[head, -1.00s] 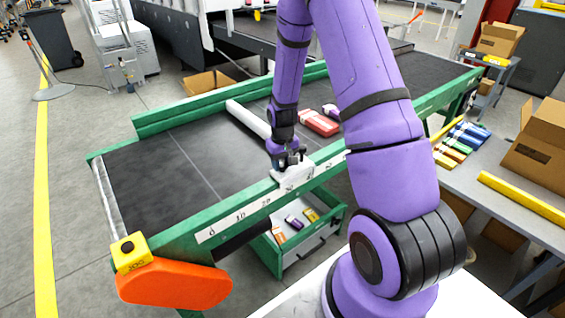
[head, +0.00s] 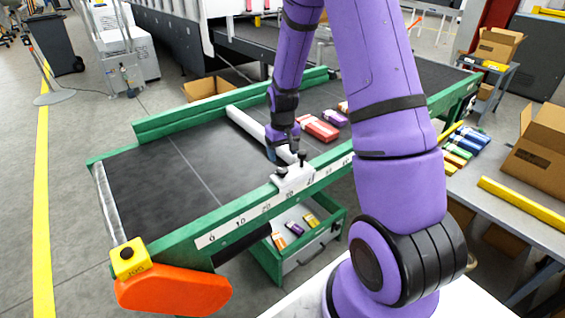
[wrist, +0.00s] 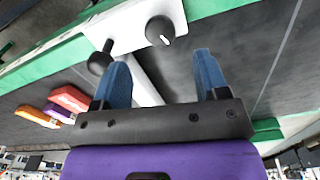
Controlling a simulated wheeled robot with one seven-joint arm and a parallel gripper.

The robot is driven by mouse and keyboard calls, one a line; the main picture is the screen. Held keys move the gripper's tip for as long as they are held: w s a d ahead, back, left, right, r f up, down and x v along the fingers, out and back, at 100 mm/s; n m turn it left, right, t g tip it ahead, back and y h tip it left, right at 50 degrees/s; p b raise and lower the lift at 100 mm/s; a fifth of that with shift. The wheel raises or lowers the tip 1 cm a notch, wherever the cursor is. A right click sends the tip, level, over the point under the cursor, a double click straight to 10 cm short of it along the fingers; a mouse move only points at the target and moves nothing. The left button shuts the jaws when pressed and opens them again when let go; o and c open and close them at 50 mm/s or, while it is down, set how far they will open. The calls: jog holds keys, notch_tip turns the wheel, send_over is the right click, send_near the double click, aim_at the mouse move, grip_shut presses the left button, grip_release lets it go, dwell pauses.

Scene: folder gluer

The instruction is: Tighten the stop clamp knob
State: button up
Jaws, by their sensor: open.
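The stop clamp (head: 294,179) is a white block on the green rail with the number scale, joined to a white stop bar (head: 246,123) across the belt. It also shows at the top of the wrist view (wrist: 130,27). One round black knob (wrist: 159,30) with a white mark stands on the clamp. A second black knob (wrist: 100,62) on a stem stands at its side. My gripper (wrist: 161,72) is open and empty, its blue fingers pointing toward the clamp. The round knob lies beyond the fingertips, roughly in line with the gap. In the head view my gripper (head: 285,155) is just above the clamp.
Red cartons (head: 317,128) and a purple carton (head: 335,118) lie on the dark belt beyond the stop bar. An open green drawer (head: 295,251) with small cartons is below the rail. A yellow jog box (head: 130,258) sits at the near left corner.

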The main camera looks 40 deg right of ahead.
jog(key=shift+r, duration=2.05)
notch_tip(320, 180, up, 11)
jog(key=t, duration=0.1)
send_over(282, 169)
jog(key=s+a, duration=0.3)
jog(key=a, duration=0.1)
jog(key=s+a+r+t, duration=0.2)
jog(key=s+a+r, duration=0.3)
jog(key=r, duration=0.4)
jog(key=s+a+r+t, duration=0.1)
jog(key=s+r, duration=0.3)
jog(key=s, duration=0.5)
jog(key=s+a+r+n+t, duration=0.1)
jog(key=s+a+r, duration=0.2)
jog(key=s, duration=0.6)
jog(key=shift+s+r+n, duration=0.3)
jog(key=shift+s+r, duration=0.05)
jog(key=shift+r, duration=0.35)
